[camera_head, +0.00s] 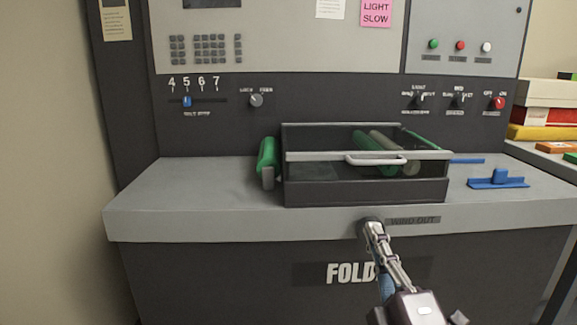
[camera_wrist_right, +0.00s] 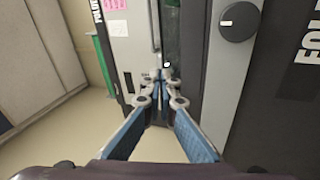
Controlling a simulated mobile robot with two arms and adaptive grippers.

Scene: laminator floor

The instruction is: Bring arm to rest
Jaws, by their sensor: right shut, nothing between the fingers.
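My right gripper (camera_head: 373,228) comes up from the bottom of the head view, in front of the machine's front edge, just left of the WIND OUT label (camera_head: 413,220). In the right wrist view its fingers (camera_wrist_right: 162,82) are shut and empty, with the tips together. A dark round knob with a white mark (camera_wrist_right: 238,20) shows at the upper right of the wrist view, apart from the fingers. My left gripper is in neither view.
A dark tray with a light handle (camera_head: 375,159) sits on the machine's grey ledge (camera_head: 190,195), with green rollers inside. A blue piece (camera_head: 498,180) lies to the right. The control panel (camera_head: 300,103) stands behind. Stacked boxes (camera_head: 545,95) are at far right.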

